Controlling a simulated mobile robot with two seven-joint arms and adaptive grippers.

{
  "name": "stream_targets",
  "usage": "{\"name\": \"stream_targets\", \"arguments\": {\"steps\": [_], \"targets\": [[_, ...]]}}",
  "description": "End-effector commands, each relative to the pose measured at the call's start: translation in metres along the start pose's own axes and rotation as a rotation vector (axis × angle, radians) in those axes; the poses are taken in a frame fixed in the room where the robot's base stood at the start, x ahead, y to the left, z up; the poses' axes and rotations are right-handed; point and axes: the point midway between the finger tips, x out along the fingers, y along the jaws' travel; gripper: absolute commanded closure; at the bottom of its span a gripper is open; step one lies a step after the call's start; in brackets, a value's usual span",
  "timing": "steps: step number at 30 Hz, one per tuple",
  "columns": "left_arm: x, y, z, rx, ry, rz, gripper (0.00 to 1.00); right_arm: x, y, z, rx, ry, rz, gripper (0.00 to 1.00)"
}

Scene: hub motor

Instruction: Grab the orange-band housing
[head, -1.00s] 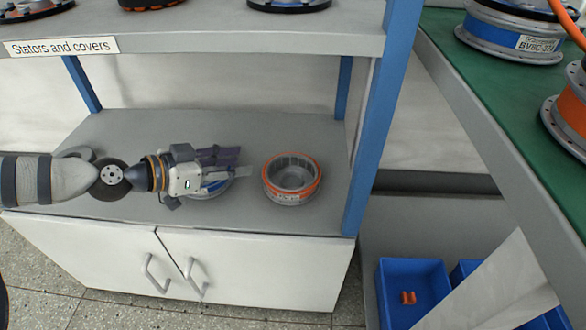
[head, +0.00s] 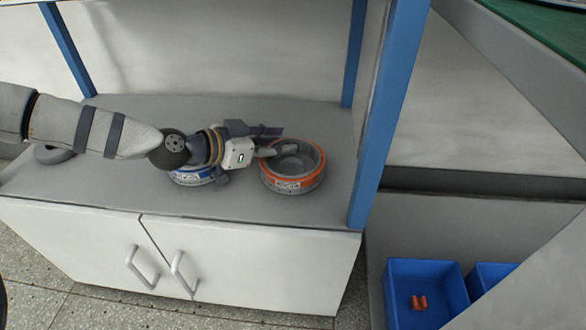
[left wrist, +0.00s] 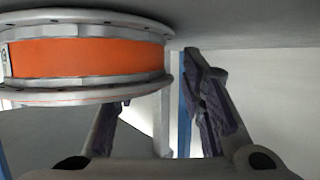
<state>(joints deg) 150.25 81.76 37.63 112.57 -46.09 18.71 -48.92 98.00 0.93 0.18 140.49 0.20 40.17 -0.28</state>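The orange-band housing (head: 292,186) is a round, open-topped grey ring with an orange band, standing on the right part of the grey shelf (head: 110,112). My left gripper (head: 286,140) reaches it from the left with its fingers spread. In the head view one fingertip overlaps the housing's opening; the other lies behind its far left rim. In the left wrist view the housing (left wrist: 85,57) fills the upper left and hides one fingertip of the gripper (left wrist: 155,85); the other finger stands apart at right. I cannot tell whether a finger touches the housing. My right gripper is not in view.
A blue-band housing (head: 190,178) sits under my left gripper, close left of the orange one. A dark ring (head: 52,154) lies at the shelf's left. A blue post (head: 385,120) rises right of the housing. Blue bins (head: 425,268) stand low at the right.

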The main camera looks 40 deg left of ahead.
Motion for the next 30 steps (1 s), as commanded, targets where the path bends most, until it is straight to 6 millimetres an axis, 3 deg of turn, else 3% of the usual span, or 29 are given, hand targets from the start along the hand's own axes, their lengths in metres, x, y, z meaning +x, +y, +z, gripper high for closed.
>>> {"name": "stream_targets", "arguments": {"steps": [1,4,17,20,25,30], "targets": [[0.000,0.000,0.000,0.000,0.000,0.000,0.77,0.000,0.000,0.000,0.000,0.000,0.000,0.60],[0.000,0.000,0.000,0.000,0.000,0.001,0.99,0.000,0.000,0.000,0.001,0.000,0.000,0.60],[-0.001,0.000,-0.003,0.000,0.003,0.000,1.00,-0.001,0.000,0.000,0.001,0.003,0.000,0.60],[-0.008,0.000,-0.020,0.001,0.007,0.000,1.00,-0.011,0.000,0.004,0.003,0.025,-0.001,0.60],[-0.027,0.000,-0.067,0.004,0.014,0.000,1.00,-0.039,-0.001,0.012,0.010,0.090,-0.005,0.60],[-0.038,0.000,-0.092,0.002,0.010,0.000,1.00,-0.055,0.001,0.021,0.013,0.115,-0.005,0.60]]}}
